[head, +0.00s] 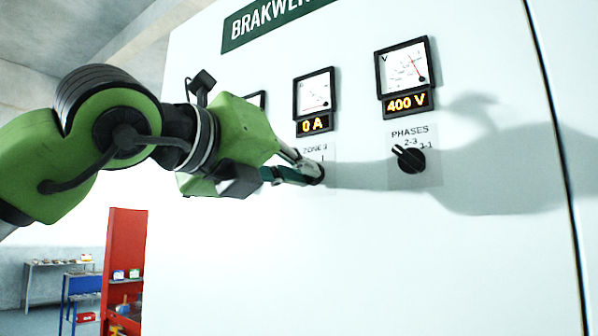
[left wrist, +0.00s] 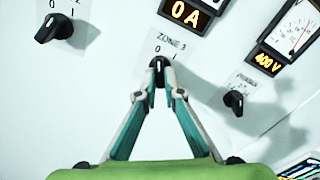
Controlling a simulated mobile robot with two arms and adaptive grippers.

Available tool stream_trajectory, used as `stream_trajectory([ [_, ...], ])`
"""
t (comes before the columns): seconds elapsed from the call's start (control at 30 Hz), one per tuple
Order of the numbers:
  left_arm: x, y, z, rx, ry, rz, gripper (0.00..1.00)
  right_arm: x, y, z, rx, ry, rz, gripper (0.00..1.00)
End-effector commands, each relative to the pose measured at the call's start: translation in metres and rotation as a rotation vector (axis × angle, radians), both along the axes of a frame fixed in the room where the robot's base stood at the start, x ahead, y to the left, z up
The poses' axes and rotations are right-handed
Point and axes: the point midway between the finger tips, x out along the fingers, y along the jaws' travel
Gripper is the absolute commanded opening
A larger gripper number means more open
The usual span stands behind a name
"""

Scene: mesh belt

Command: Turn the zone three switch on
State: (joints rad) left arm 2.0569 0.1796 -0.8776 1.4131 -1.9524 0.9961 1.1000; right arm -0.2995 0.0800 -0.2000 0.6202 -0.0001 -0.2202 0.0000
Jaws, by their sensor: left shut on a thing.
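The zone three switch is a black rotary knob (left wrist: 157,66) under the label "ZONE 3" with marks 0 and 1, on the white cabinet front. In the left wrist view its pale pointer line looks turned toward the 0. My left gripper (head: 314,174) reaches in from the left and is shut on this knob, with a fingertip on each side of it (left wrist: 158,76). In the head view the fingers mostly hide the knob. My right gripper is in neither view.
The ammeter above (head: 315,97) reads 0 A and the voltmeter (head: 404,68) reads 400 V. The phases knob (head: 409,159) is to the right; another knob (left wrist: 54,28) is to the left. A red shelf (head: 125,262) stands beyond the cabinet. The lower panel is clear.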

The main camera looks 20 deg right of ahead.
Motion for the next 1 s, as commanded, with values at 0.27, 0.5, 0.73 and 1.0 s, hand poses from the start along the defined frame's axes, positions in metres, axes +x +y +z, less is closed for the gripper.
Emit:
stream_trajectory([
  [0.27,0.0,0.0,-0.002,0.085,-0.109,0.0,0.0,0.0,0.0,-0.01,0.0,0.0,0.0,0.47],
  [0.5,0.001,0.001,-0.002,0.216,-0.278,0.001,0.0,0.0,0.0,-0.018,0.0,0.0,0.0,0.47],
  [0.73,0.002,0.002,-0.001,0.351,-0.45,0.001,0.0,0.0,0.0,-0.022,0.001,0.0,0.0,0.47],
  [1.0,0.002,0.002,0.0,0.491,-0.631,0.0,0.0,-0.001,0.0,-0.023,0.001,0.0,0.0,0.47],
])
